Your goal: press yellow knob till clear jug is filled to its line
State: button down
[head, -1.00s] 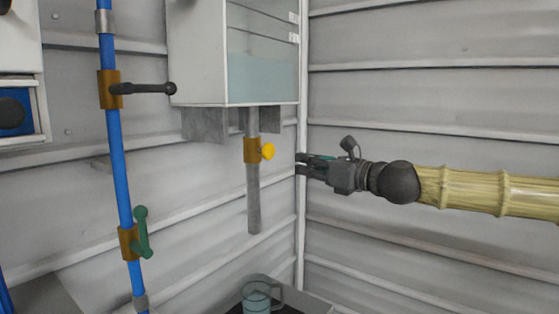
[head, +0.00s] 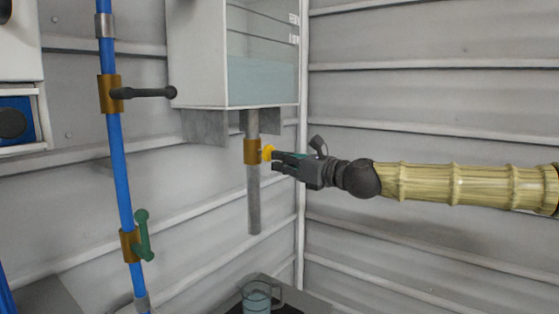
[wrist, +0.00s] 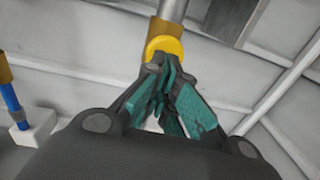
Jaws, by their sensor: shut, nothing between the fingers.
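The yellow knob (head: 268,152) sits on the brass fitting (head: 250,151) of the grey outlet pipe (head: 254,200) under the hopper (head: 262,80). My gripper (head: 274,159) is shut and empty, its fingertips at the knob, touching it or very nearly. In the wrist view the knob (wrist: 164,46) shows just beyond the fingertips of my gripper (wrist: 158,62). The clear jug (head: 257,297) stands below the pipe, cut by the picture's bottom edge. Its fill line and level cannot be made out. No falling stream is visible.
A blue pipe (head: 119,185) at left carries a black lever (head: 150,92) and a green lever (head: 142,235). The jug's dark stand (head: 290,308) is at the bottom. The space between my arm and the corrugated walls looks clear.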

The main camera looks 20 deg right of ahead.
jog(key=shift+w+a, duration=0.2)
jog(key=shift+w, duration=0.1)
jog(key=shift+w+a+r+b, duration=0.15)
jog(key=shift+w+a+b, duration=0.2)
jog(key=shift+w+b, duration=0.4)
jog(key=shift+s+r, duration=0.1)
jog(key=shift+r, duration=0.05)
dwell(0.9)
